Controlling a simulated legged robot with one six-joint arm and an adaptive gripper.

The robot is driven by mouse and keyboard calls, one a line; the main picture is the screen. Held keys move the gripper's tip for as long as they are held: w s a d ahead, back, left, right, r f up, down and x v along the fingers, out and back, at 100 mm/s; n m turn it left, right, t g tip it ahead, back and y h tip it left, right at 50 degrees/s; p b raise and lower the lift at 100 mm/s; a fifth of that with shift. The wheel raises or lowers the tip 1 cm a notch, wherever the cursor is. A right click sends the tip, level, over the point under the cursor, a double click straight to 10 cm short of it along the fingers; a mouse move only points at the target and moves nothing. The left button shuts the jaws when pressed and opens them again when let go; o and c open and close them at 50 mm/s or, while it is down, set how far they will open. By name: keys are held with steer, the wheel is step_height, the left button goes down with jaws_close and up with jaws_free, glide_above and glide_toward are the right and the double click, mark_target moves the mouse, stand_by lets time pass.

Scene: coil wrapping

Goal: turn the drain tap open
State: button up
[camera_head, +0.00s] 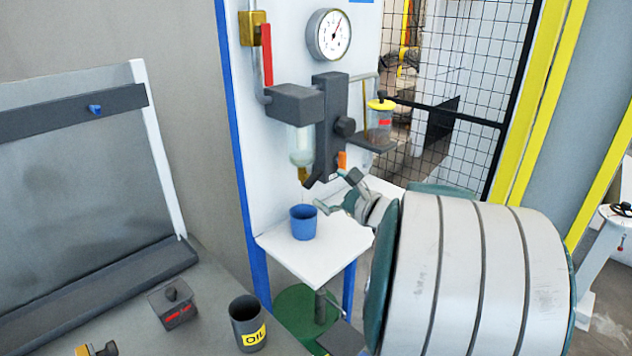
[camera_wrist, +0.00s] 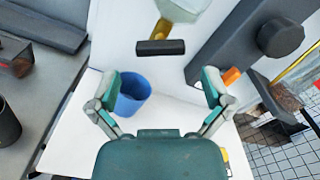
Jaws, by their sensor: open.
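The drain tap has a brass body (camera_wrist: 161,29) and a dark bar handle (camera_wrist: 160,47), lying crosswise in the wrist view. It hangs under the clear bowl (camera_wrist: 190,6) of the filter unit. In the head view the bowl (camera_head: 301,146) shows, with the small brass tap (camera_head: 302,174) below it. My gripper (camera_wrist: 160,88) is open and empty, its two fingers spread wide. The handle appears between and beyond the fingertips, not touched. In the head view my gripper (camera_head: 340,193) is right of the tap and slightly lower.
A blue cup (camera_head: 303,223) stands on a white shelf (camera_head: 335,240) below the tap. A dark bracket (camera_head: 328,120) with a knob and an orange piece (camera_head: 342,160) is close right of the bowl. A red lever (camera_head: 267,55) and gauge (camera_head: 329,36) are above.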

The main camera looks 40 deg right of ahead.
steer(key=s, duration=0.7)
steer(key=shift+d, duration=0.25)
steer(key=shift+s, duration=0.1)
